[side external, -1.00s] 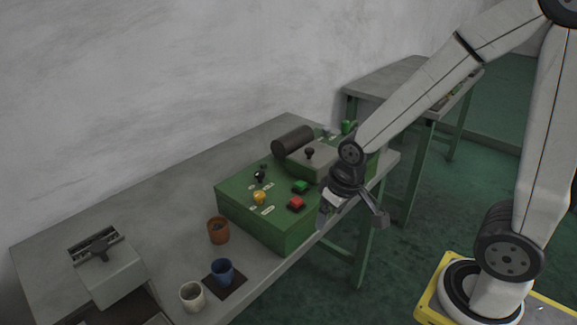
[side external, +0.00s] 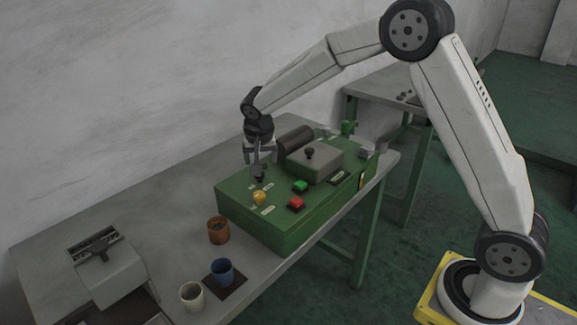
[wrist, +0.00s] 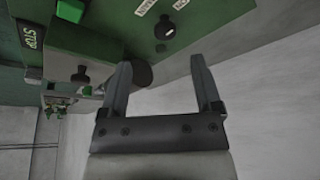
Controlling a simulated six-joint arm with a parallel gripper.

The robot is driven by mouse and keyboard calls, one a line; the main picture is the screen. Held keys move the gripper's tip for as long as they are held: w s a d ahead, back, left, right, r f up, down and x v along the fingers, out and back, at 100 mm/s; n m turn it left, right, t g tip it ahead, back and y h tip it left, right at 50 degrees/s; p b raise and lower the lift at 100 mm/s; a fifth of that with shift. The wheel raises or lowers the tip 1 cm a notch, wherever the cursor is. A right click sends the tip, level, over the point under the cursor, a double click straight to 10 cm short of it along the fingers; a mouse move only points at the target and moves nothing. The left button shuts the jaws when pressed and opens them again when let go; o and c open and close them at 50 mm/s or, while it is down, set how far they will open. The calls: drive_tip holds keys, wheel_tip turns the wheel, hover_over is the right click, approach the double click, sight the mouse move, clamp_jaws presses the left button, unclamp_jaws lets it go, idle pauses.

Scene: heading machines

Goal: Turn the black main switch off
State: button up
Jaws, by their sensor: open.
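The black main switch (wrist: 165,29) is a round black knob with a small white mark, on the top of the green machine box (side external: 265,232). In the wrist view it lies just beyond my fingertips, roughly midway between them. In the side view my gripper (side external: 257,168) hangs over the back left of the box and mostly hides the switch. My gripper also shows in the wrist view (wrist: 160,66), with two fingers apart and nothing between them. I cannot tell whether the fingertips touch the switch.
Beside the switch are a yellow knob (side external: 259,198), a green button (side external: 300,186) and a red button (side external: 296,203). A grey block with a black knob (side external: 309,153) and a dark cylinder (side external: 295,139) stand behind. Brown, blue and white cups (side external: 192,295) stand at the box's left.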

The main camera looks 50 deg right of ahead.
drive_tip(key=shift+w+d+m, duration=0.15)
drive_tip(key=shift+w+m, duration=0.15)
drive_tip(key=shift+w, duration=0.35)
drive_tip(key=shift+x, duration=3.85)
drive_tip(key=shift+d, duration=0.1)
clamp_jaws()
